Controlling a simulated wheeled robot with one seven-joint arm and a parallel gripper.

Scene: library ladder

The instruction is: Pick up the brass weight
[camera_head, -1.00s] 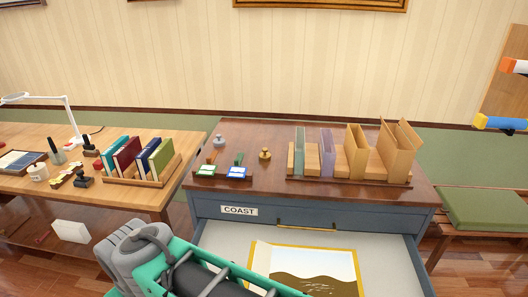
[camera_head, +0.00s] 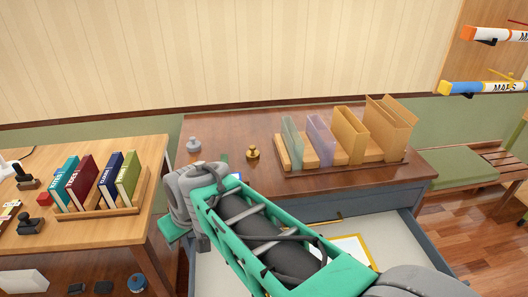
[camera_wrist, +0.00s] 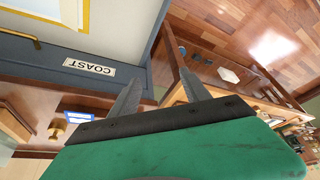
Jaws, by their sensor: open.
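The brass weight (camera_head: 253,153) is a small knobbed gold piece. It stands upright on the brown top of the map cabinet (camera_head: 225,133), left of the file rack. In the wrist view, a small gold piece that looks like the weight (camera_wrist: 57,131) shows at the lower left, beyond the gripper's edge. My gripper (camera_wrist: 160,74) is open, with nothing between its two grey fingers. It is beside the cabinet's front left corner, left of and nearer than the weight. In the head view my forearm and wrist hide part of the cabinet top's front.
A grey weight (camera_head: 193,145) stands left of the brass one. A wooden rack (camera_head: 352,163) of folders and boxes is to its right. The drawer (camera_head: 405,240) is pulled open below my arm. A table with a book rack (camera_head: 100,209) is at the left.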

